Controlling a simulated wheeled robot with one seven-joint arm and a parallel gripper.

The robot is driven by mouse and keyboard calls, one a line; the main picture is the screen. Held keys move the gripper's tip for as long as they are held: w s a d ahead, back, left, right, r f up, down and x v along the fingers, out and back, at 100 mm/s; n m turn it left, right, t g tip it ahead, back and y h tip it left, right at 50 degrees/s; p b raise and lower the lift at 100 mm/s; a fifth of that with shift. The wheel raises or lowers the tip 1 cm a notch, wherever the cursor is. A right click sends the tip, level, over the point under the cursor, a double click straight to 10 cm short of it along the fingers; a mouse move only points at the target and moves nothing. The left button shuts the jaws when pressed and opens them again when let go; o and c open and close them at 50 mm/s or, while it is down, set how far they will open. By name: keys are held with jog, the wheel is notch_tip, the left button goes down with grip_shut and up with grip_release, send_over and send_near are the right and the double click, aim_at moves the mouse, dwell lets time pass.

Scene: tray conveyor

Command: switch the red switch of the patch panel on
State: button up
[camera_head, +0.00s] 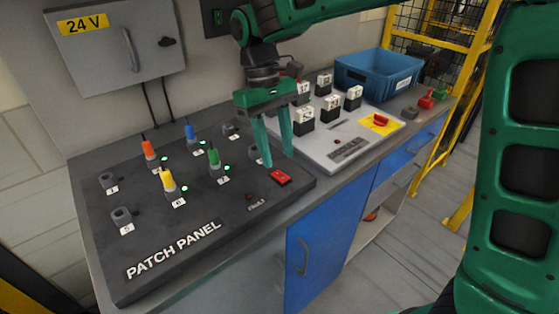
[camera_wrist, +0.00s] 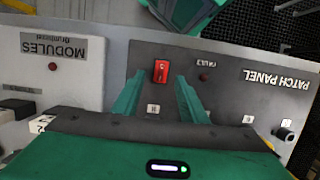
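The dark patch panel (camera_head: 150,231) lies on the bench, its label at the front edge. Its red switch (camera_head: 280,177) sits near the right corner, and also shows in the wrist view (camera_wrist: 160,71). My gripper (camera_head: 278,161) points down just above and behind the switch in the head view.
Orange (camera_head: 149,149), blue (camera_head: 190,132), yellow (camera_head: 168,180) and green (camera_head: 214,157) plugs stand on the panel, with green lights beside them. A dark red fault lamp (camera_head: 252,196) is near the switch. A modules board (camera_head: 335,152) and blue bin (camera_head: 376,74) stand to the right.

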jog(key=d+v, duration=0.1)
jog(key=v, duration=0.5)
jog(key=shift+a, duration=0.5)
jog(key=shift+w+d+r, duration=0.1)
jog(key=shift+w+r, duration=0.05)
jog(key=s+d+f+m+y, duration=0.1)
jog(key=s+d+m, duration=0.2)
jog(key=d, duration=0.9)
jog(key=s+d+f+m, duration=0.1)
jog(key=s+d+m, duration=0.2)
jog(key=d, duration=0.9)
jog(key=s+d+f+m+t, duration=0.1)
jog(key=s+d+f+m, duration=0.2)
jog(key=s+d, duration=0.3)
jog(key=s+d+f+m+t, duration=0.1)
jog(key=s+d+f+m, duration=0.3)
jog(key=s+d, duration=0.3)
jog(key=s, duration=0.5)
jog(key=shift+f+y, duration=0.4)
